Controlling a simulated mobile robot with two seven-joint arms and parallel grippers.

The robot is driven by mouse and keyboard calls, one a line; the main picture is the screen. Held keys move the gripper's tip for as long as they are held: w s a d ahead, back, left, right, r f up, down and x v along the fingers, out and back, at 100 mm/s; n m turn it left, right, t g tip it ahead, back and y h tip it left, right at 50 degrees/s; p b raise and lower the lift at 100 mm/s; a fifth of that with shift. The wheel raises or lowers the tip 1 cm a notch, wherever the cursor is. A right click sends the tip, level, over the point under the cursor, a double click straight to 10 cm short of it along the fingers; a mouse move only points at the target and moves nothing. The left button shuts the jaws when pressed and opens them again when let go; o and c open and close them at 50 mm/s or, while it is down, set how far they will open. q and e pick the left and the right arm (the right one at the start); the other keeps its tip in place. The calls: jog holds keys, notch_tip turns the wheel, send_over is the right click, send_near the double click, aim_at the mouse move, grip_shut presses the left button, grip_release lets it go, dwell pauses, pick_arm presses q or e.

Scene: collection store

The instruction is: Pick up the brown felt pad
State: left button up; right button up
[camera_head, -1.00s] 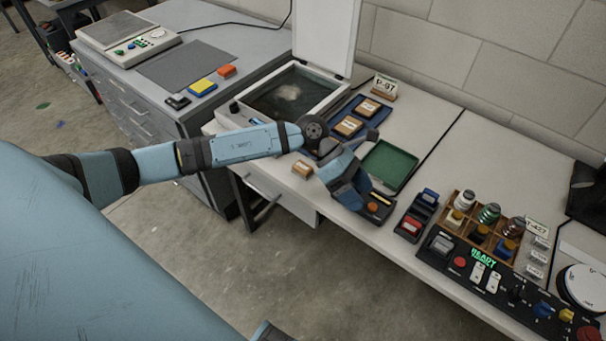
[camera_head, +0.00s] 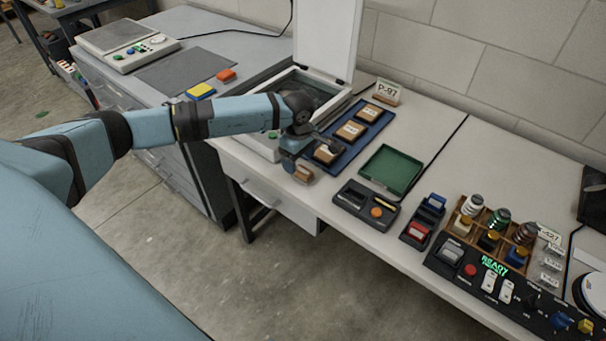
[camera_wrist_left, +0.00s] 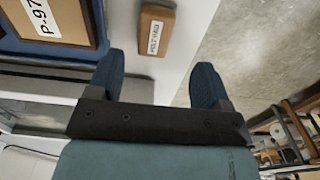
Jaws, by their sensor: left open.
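The brown felt pad (camera_head: 303,174) is a small brown block with a white label on top. It lies on the white worktop near its front edge, in front of the blue tray. In the left wrist view the pad (camera_wrist_left: 156,30) shows beyond the fingertips, between the lines of the two fingers. My left gripper (camera_head: 293,158) is just behind and to the left of the pad in the head view, partly hiding its surroundings. In the left wrist view the gripper (camera_wrist_left: 160,62) is open and empty, with its blue fingers apart. My right gripper is not in view.
A blue tray (camera_head: 376,122) with labelled brown boxes lies just behind the pad. An open-lidded case (camera_head: 325,90) stands behind my arm.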

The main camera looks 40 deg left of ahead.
aim_at(301, 169)
pick_arm(q)
jog(key=shift+w+d+f, duration=0.1)
jog(key=shift+w+f, duration=0.1)
jog(key=shift+f, duration=1.2)
jog(key=shift+w+d+f, duration=0.1)
jog(key=shift+w+f, duration=0.05)
jog(key=shift+f, duration=1.2)
jog(key=c, duration=1)
jog(key=shift+r, duration=0.1)
notch_tip(301, 169, up, 20)
jog(key=shift+o, duration=0.4)
